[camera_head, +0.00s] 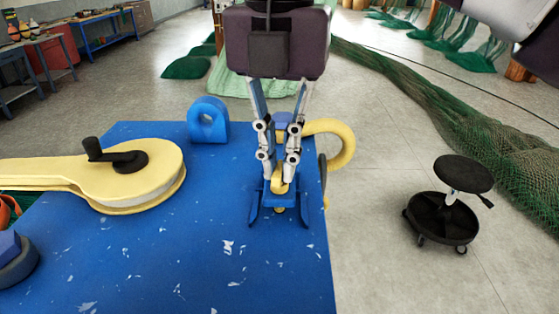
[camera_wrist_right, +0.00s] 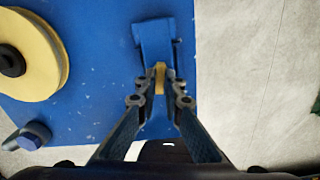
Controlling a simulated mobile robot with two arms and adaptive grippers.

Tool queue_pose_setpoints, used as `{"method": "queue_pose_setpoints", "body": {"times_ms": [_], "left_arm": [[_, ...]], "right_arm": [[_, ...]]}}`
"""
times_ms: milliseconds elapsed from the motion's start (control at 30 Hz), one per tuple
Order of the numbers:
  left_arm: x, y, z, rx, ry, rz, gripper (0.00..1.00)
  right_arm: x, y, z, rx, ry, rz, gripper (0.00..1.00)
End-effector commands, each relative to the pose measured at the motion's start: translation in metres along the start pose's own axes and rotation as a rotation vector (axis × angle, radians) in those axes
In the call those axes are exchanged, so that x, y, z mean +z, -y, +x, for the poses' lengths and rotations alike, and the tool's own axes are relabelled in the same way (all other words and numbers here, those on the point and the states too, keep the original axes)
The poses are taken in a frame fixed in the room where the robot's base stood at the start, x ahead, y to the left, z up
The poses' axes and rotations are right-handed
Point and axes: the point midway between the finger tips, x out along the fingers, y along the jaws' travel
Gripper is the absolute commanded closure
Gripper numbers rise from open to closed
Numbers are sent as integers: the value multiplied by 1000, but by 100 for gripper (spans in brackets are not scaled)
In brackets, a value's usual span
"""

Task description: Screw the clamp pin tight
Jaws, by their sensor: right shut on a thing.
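A blue clamp stand (camera_head: 278,202) stands near the right edge of the blue table, with its feet spread on the tabletop. It also shows in the right wrist view (camera_wrist_right: 156,38). A yellow clamp pin (camera_head: 278,184) sits at the stand. My right gripper (camera_head: 278,168) reaches down from above, and its fingers are shut on the pin. In the right wrist view the pin (camera_wrist_right: 160,76) shows yellow between the fingertips (camera_wrist_right: 160,98). The fingers hide part of the pin, so I cannot see how deep it sits. My left gripper is not in view.
A yellow hook (camera_head: 340,140) curves beyond the right edge. A black stool (camera_head: 462,175) and green netting (camera_head: 470,125) are on the floor.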

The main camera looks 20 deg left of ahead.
Motion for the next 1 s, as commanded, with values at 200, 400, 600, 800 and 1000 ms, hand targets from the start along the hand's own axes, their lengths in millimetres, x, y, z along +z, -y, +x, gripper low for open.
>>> {"method": "queue_pose_setpoints", "body": {"times_ms": [200, 400, 600, 800, 1000], "left_arm": [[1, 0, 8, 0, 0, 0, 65], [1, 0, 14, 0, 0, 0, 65], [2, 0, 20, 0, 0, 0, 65], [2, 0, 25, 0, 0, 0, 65], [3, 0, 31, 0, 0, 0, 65]], "right_arm": [[2, 0, -2, 8, 7, 211, 100], [2, 0, -2, 9, 6, 402, 100], [2, 0, -3, 10, 6, 591, 100], [2, 0, -3, 11, 5, 782, 100], [2, 0, -3, 12, 4, 970, 100]]}}
